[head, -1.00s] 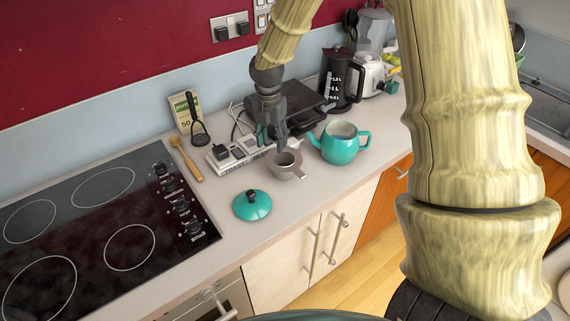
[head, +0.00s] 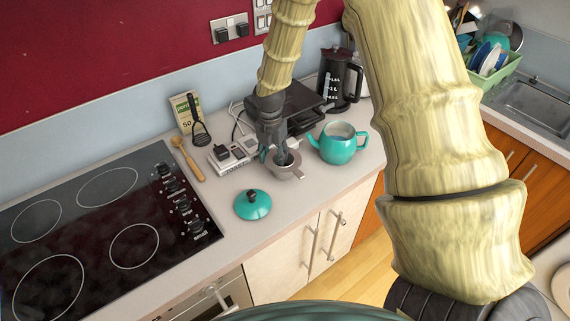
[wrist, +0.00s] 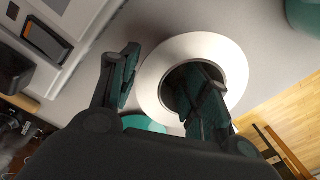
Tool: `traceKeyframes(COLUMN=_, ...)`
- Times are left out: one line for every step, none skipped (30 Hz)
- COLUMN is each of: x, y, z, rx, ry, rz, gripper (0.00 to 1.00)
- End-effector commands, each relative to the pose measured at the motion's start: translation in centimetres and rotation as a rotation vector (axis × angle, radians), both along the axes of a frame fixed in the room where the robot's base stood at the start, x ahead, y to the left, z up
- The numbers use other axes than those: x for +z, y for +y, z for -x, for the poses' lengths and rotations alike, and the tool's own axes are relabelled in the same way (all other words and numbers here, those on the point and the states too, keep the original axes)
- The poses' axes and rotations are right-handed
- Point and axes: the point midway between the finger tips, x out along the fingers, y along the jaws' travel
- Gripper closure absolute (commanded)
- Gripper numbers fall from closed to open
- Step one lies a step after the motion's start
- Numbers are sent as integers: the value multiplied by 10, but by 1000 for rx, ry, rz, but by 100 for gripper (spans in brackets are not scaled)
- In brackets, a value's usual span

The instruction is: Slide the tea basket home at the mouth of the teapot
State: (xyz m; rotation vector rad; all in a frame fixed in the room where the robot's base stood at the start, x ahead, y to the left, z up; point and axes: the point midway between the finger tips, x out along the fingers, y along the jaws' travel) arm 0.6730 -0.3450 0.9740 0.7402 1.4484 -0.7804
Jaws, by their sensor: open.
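The tea basket (head: 291,173), a small grey cup with a wide flat rim, stands on the counter left of the teapot. In the wrist view its pale round rim (wrist: 153,82) shows around a dark opening. My gripper (head: 274,158) is open and low over the basket. One finger reaches over or into the opening, and the other is outside the rim; I cannot tell whether either touches. The teal teapot (head: 338,149) stands upright to the right, its mouth uncovered. Its teal lid (head: 252,205) lies on the counter at the front left.
A power strip with plugs (head: 228,156) lies behind and left of the basket. The black hob (head: 95,215) is at left. Counter around the lid is clear.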

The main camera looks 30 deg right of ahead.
Motion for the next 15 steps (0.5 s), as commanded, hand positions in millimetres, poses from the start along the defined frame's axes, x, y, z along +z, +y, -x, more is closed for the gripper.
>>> traceKeyframes(x=0, y=0, z=0, rx=0, ry=0, rz=0, gripper=53)
traceKeyframes(x=-1, y=0, z=0, rx=0, ry=0, rz=0, gripper=53)
traceKeyframes(x=-1, y=0, z=0, rx=0, ry=0, rz=0, gripper=53)
traceKeyframes(x=-1, y=0, z=0, rx=0, ry=0, rz=0, gripper=53)
traceKeyframes(x=-1, y=0, z=0, rx=0, ry=0, rz=0, gripper=53)
traceKeyframes(x=-1, y=0, z=0, rx=0, ry=0, rz=0, gripper=53)
traceKeyframes(x=-1, y=0, z=0, rx=0, ry=0, rz=0, gripper=57)
traceKeyframes(x=-1, y=0, z=0, rx=0, ry=0, rz=0, gripper=62)
traceKeyframes(x=-1, y=0, z=0, rx=0, ry=0, rz=0, gripper=69)
traceKeyframes(x=-1, y=0, z=0, rx=0, ry=0, rz=0, gripper=75)
traceKeyframes(x=-1, y=0, z=0, rx=0, ry=0, rz=0, gripper=80)
traceKeyframes(x=-1, y=0, z=0, rx=0, ry=0, rz=0, gripper=87)
traceKeyframes(x=-1, y=0, z=0, rx=0, ry=0, rz=0, gripper=87)
traceKeyframes(x=-1, y=0, z=0, rx=0, ry=0, rz=0, gripper=87)
traceKeyframes(x=-1, y=0, z=0, rx=0, ry=0, rz=0, gripper=87)
